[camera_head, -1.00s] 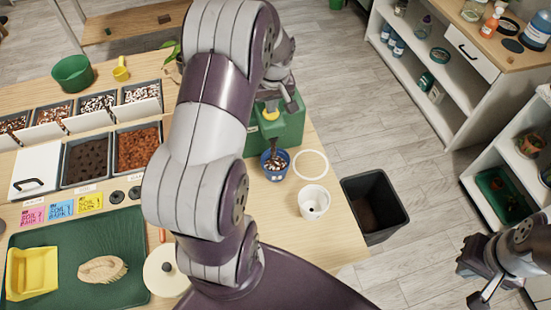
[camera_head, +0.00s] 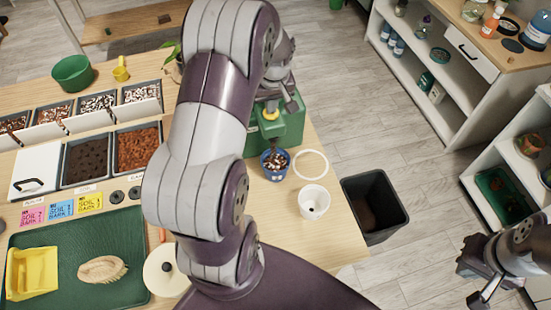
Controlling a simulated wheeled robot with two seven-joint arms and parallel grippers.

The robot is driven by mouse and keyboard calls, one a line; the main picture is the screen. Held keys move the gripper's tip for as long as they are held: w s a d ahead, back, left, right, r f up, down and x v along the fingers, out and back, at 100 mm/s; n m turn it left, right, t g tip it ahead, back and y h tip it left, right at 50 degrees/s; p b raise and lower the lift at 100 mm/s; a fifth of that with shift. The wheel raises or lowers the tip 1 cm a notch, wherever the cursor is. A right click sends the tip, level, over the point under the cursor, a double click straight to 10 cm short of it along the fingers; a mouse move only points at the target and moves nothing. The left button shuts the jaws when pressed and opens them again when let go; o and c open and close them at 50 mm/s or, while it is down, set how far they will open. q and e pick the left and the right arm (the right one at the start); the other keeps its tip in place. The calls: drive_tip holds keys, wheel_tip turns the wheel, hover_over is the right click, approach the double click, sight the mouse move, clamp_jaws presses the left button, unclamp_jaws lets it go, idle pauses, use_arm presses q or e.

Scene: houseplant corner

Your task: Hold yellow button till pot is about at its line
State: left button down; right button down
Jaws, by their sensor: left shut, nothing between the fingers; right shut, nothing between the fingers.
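The green dispenser (camera_head: 290,130) stands at the right part of the table, with the yellow button (camera_head: 271,114) on it. My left gripper (camera_head: 272,104) is shut and empty, just above the button; I cannot tell whether it touches it. The blue pot (camera_head: 266,170) stands upright below the dispenser's front. Brown and white mix (camera_head: 276,160) shows inside it, near the rim; its line cannot be made out. No stream falls into the pot. My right gripper (camera_head: 479,282) is shut and empty, off to the right, away from the table.
A white pot (camera_head: 314,203) and a white ring (camera_head: 311,164) lie right of the blue pot. A dark bin (camera_head: 376,205) stands beyond the table's edge. Bins of bark and soil (camera_head: 138,148) and a green tray (camera_head: 120,240) fill the left side.

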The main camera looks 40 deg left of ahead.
idle(0.4)
use_arm(q)
drive_tip(key=p+v, duration=0.2)
drive_tip(key=v, duration=0.1)
drive_tip(key=p+v, duration=0.2)
drive_tip(key=shift+w+a+r, duration=0.2)
drive_tip(key=shift+w+a, duration=0.1)
drive_tip(key=shift+a, duration=0.1)
drive_tip(key=shift+f, duration=0.15)
drive_tip(key=shift+w, duration=0.1)
drive_tip(key=shift+m, duration=0.3)
drive_tip(key=s+d+f+m+h+b, duration=0.1)
drive_tip(key=s+d+f+m+b, duration=0.1)
drive_tip(key=s+d+m, duration=0.3)
drive_tip(key=s+d+f+m+b, duration=0.2)
drive_tip(key=s+d, duration=0.6)
drive_tip(key=d, duration=0.4)
drive_tip(key=m+b, duration=0.1)
drive_tip(key=m, duration=0.1)
drive_tip(key=shift+d+f+m+h+b, duration=0.2)
drive_tip(key=shift+d+m+h+b, duration=0.1)
drive_tip(key=shift+m+h, duration=0.1)
